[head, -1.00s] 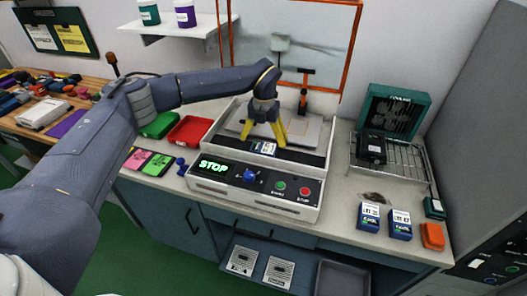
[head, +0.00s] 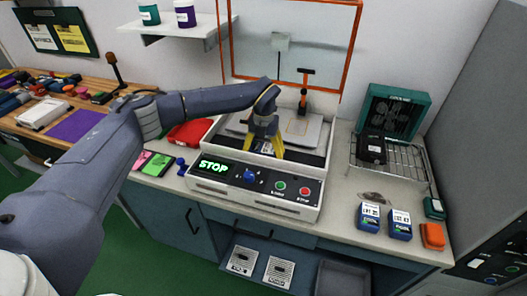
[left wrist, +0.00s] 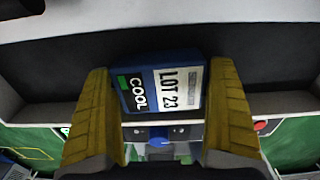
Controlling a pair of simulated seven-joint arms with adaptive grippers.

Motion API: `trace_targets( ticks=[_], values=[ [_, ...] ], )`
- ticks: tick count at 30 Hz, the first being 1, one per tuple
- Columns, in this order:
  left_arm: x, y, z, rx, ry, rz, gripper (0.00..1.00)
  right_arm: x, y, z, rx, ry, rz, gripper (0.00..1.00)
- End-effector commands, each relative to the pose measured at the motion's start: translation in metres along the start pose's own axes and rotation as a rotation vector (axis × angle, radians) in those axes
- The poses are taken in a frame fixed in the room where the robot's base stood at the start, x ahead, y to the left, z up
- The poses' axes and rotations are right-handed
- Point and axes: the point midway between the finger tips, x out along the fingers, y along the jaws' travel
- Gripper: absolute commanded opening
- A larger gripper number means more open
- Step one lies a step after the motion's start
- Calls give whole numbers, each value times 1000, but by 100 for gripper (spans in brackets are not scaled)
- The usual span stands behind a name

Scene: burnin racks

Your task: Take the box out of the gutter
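The box (left wrist: 160,88) is blue with a white label reading LOT 23 and the word COOL. It lies in the dark gutter (left wrist: 275,103) behind the front panel of the grey machine. In the head view the box (head: 267,148) shows partly between my left gripper's yellow fingers. My left gripper (head: 265,153) points down over it. In the left wrist view the open fingers (left wrist: 160,85) stand on either side of the box, close to its edges; I cannot tell whether they touch it. My right gripper is not in view.
The machine's panel (head: 250,185) shows STOP, with a blue knob and green and red buttons. An orange-framed clear guard (head: 290,45) stands raised behind. Two blue boxes (head: 385,220) and an orange one (head: 432,236) lie to the right, near a wire rack (head: 405,165). A red tray (head: 190,133) is at left.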

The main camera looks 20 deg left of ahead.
Motion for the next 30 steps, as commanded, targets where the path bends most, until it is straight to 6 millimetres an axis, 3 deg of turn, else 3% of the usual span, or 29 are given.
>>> trace_targets(
  ticks=[1,12,23,30],
  values=[
    [0,0,0,0,0,0,84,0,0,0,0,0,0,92],
    [-1,0,0,0,-1,0,43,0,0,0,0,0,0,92],
    [-5,0,0,0,-1,-1,43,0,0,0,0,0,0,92],
    [-29,1,1,-1,-2,0,43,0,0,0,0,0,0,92]
  ],
)
